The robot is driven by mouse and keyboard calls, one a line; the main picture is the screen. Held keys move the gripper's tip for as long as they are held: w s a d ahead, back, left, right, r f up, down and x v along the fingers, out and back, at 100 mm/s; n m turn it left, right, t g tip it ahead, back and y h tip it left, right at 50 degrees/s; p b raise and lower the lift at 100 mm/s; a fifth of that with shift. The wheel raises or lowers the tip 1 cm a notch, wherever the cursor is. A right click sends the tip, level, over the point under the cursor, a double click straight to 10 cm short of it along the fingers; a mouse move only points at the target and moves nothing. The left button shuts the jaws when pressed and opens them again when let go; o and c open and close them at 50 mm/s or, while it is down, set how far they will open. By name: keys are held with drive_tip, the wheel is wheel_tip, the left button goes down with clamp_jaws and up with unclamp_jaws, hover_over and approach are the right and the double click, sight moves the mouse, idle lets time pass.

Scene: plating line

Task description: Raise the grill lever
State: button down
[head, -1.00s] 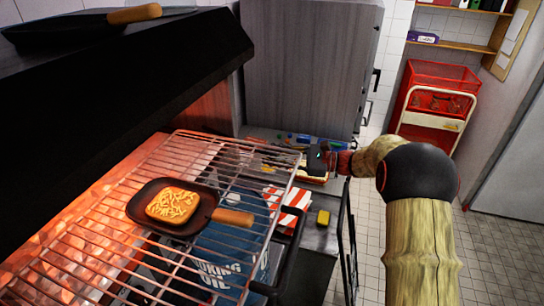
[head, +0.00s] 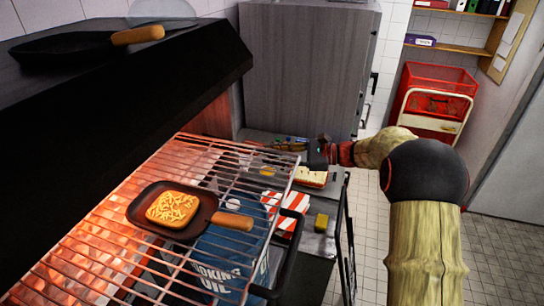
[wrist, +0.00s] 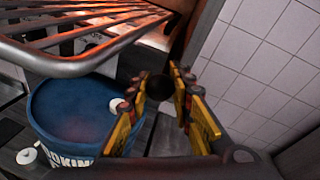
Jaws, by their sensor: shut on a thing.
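My gripper (wrist: 158,78) has its yellow fingers on both sides of a dark round knob, which I take to be the end of the grill lever (wrist: 158,90). Most of the lever is hidden in the wrist view. In the head view my gripper (head: 308,152) is beyond the grill rack's far right corner, and I cannot make out the lever there. The wire grill rack (head: 155,245) lies over glowing orange heat. Its front edge also shows at upper left in the wrist view (wrist: 90,64). A small black pan (head: 205,208) with cheese-topped toast (head: 172,208) rests on the rack.
A blue cooking-oil drum (head: 215,262) stands below the rack. A black handle (head: 290,235) is at the rack's right side. A red-striped item (head: 291,212) and a tray of food (head: 312,177) are nearby. A large black hood (head: 110,100) overhangs the left. Tiled floor is clear at right.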

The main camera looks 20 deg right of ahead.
drive_tip(key=c, duration=1.6)
unclamp_jaws()
drive_tip(key=shift+o, duration=0.2)
drive_tip(key=v, duration=1.2)
drive_tip(key=shift+w+d, duration=0.1)
